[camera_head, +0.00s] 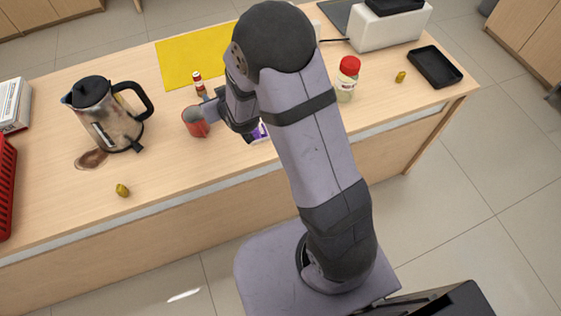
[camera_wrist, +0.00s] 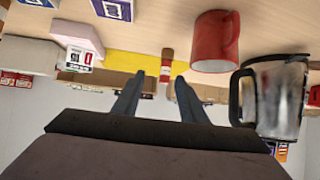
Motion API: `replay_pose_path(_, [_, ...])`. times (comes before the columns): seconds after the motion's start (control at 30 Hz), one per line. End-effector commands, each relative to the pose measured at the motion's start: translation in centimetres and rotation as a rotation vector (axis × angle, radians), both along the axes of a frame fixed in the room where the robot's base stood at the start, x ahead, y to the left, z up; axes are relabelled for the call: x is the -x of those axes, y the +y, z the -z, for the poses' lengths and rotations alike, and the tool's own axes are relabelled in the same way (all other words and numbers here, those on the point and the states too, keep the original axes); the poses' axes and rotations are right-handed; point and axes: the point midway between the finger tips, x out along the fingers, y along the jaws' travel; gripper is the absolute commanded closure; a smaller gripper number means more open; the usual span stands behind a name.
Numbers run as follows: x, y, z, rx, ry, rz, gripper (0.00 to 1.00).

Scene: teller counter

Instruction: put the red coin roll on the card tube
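A small upright cylinder (camera_head: 199,84) with red parts and a pale band stands near the front edge of the yellow mat in the head view. It also shows in the wrist view (camera_wrist: 167,60), ahead of my fingertips and between them. It looks like the red coin roll, but I cannot tell whether the card tube is part of this small stack. No separate card tube is clearly visible. My gripper (camera_wrist: 159,75) is open, with its two dark fingers apart and nothing held. In the head view my arm hides part of the counter.
A red mug (camera_head: 195,121) is close beside my gripper. A metal kettle (camera_head: 108,115) stands left. A yellow mat (camera_head: 185,55) lies behind. A red-lidded jar (camera_head: 347,80), a black tray (camera_head: 435,66) and a white toaster-like box (camera_head: 390,28) are right.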

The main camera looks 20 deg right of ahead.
Motion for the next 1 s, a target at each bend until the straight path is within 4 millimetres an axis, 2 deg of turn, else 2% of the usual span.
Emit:
replay_pose_path(0.17, [5.8,-2.7,0.0,0.022,0.253,0.026,0.61])
replay_pose_path(0.5, [22.1,-7.0,-0.7,0.058,0.760,0.078,0.61])
replay_pose_path(0.6, [25.9,-7.7,-1.2,0.063,0.864,0.090,0.61])
replay_pose_path(0.7, [28.5,-8.1,-1.6,0.067,0.937,0.097,0.61])
replay_pose_path(0.8, [30.1,-8.3,-1.9,0.069,0.978,0.102,0.61])
replay_pose_path(1.0, [30.8,-8.4,-2.0,0.070,1.000,0.103,0.61])
